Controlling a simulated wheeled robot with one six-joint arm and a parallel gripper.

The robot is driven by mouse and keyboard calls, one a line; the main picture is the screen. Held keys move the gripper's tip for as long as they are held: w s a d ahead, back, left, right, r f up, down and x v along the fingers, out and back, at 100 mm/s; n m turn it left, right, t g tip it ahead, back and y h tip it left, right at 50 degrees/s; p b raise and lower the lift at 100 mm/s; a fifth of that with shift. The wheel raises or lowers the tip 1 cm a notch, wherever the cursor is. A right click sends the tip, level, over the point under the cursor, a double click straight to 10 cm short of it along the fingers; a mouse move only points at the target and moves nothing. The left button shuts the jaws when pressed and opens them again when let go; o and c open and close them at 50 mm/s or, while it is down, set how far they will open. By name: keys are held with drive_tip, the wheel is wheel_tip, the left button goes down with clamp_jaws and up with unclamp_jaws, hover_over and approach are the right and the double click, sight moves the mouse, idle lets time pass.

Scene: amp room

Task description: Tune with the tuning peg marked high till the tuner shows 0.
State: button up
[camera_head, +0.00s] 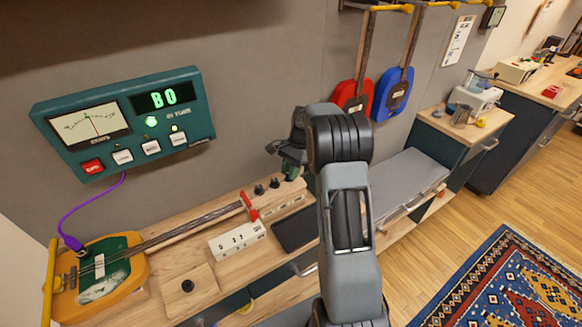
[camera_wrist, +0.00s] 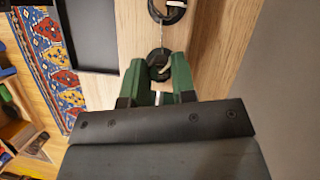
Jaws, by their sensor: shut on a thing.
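The teal tuner (camera_head: 124,121) hangs on the wall at upper left in the head view. Its green display (camera_head: 164,97) reads what looks like "B0". The dial needle (camera_head: 96,125) stands near the middle, and a green light (camera_head: 151,121) glows beside "IN TUNE". Black tuning pegs (camera_head: 274,183) stand on the wooden headstock. My gripper (camera_head: 292,163) is over the headstock's right end, pointing down. In the wrist view its green fingers (camera_wrist: 159,80) are closed around one black peg (camera_wrist: 159,58), with a second peg (camera_wrist: 169,10) beyond. No peg marking is readable.
The stringed instrument's orange body (camera_head: 133,265) lies at left on the bench, joined to the tuner by a purple cable (camera_head: 90,205). A red piece (camera_head: 248,207) sits at the neck's end. A white numbered block (camera_head: 237,241) and dark tray (camera_head: 293,233) lie in front.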

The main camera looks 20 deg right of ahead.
drive_tip(key=shift+n+g+p, duration=0.3)
drive_tip(key=shift+n+p, duration=0.05)
drive_tip(key=shift+n, duration=0.55)
drive_tip(key=shift+h, duration=0.3)
drive_tip(key=o, duration=0.9)
drive_tip(key=v, duration=1.4)
drive_tip(key=shift+f, duration=0.1)
drive_tip(key=shift+w+n, duration=0.1)
drive_tip(key=shift+n, duration=0.2)
